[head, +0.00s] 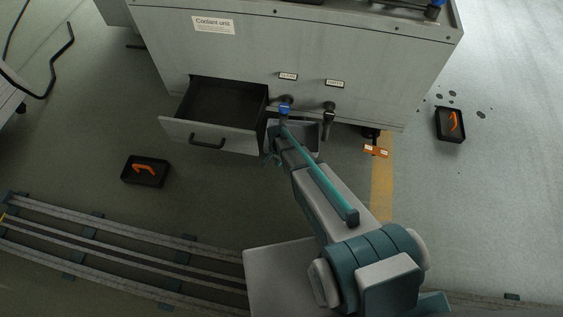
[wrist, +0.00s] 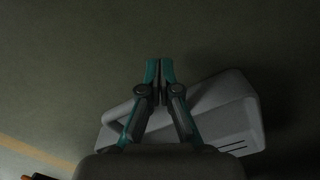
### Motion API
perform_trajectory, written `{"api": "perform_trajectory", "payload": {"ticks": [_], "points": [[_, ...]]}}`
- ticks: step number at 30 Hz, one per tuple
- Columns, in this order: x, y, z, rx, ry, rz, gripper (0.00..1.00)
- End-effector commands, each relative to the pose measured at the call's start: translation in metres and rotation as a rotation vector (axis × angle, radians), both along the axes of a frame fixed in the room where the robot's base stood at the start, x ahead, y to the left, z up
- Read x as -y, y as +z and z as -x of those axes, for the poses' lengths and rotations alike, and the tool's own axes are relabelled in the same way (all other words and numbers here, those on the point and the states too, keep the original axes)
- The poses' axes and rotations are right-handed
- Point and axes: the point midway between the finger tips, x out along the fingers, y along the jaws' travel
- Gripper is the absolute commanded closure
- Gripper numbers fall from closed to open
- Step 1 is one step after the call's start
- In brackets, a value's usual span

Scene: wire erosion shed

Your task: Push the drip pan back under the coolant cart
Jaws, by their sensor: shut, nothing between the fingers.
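The coolant cart (head: 300,52) stands at the top of the head view, labelled "Coolant unit". A small grey pan (head: 310,134), apparently the drip pan, shows partly behind my arm at the cart's lower front edge; how far it reaches under is hidden. A grey hollow shape (wrist: 241,108) behind the fingers in the wrist view looks like the same pan. My gripper (head: 269,161) is low in front of the cart, just left of the pan. In the wrist view its fingers (wrist: 160,64) are together and empty; I cannot tell whether they touch the pan.
An open drawer (head: 213,137) juts from the cart left of my gripper. Black trays with orange items lie on the floor at left (head: 145,181) and right (head: 450,136). An orange tag (head: 375,151) is near the yellow floor stripe (head: 381,185). Rails (head: 120,245) run at lower left.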

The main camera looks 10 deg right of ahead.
Motion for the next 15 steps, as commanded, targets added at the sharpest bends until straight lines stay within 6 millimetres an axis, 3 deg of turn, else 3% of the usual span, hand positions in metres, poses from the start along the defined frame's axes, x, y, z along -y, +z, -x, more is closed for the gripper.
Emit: {"api": "perform_trajectory", "payload": {"ticks": [15], "points": [[-0.007, 0.0, 0.011, 0.0, -0.002, 0.0, 1.0]]}}
